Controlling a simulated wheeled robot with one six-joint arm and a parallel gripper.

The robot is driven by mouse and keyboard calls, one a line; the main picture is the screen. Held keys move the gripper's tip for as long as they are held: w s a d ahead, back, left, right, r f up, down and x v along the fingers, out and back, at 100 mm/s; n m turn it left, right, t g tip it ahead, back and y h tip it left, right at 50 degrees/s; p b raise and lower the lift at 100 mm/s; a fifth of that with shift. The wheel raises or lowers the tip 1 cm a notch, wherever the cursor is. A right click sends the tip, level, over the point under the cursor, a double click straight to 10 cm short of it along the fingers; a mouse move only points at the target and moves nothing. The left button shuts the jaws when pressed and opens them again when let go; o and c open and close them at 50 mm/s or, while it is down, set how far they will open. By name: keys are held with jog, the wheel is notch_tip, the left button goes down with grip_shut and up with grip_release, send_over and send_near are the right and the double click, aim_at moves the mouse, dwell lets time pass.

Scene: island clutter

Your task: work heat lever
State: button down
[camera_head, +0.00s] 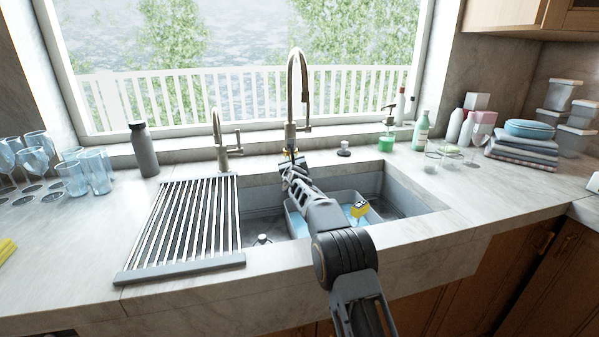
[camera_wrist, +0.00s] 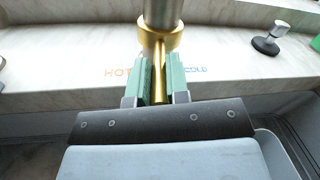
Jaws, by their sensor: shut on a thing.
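The tall faucet (camera_head: 303,80) stands behind the sink, with a gold collar low on its body. The collar (camera_wrist: 160,38) shows at the top of the wrist view. A gold lever (camera_wrist: 160,85) comes off it toward me, between the words HOT (camera_wrist: 118,72) and COLD (camera_wrist: 196,70) on the counter. My gripper (camera_wrist: 160,80) has its green pads on both sides of the lever and is shut on it. In the head view my gripper (camera_head: 292,160) is at the faucet's base, where my own arm partly hides the lever.
A sink (camera_head: 400,190) with a basin and a yellow item lies below my arm. A slatted drying rack (camera_head: 180,266) is left, and a smaller faucet (camera_head: 219,140) stands behind it.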

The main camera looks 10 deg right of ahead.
jog(key=shift+d+r, duration=0.1)
jog(key=shift+r, duration=0.05)
dwell(0.4)
jog(key=c, duration=1.1)
grip_release()
jog(key=shift+f+b, duration=0.2)
jog(key=shift+b, duration=0.15)
jog(key=shift+s+b, duration=0.55)
jog(key=s+a+b, duration=0.1)
jog(key=s+b, duration=0.2)
jog(key=s, duration=0.9)
jog(key=shift+s+b, duration=0.35)
jog(key=shift+c, duration=0.3)
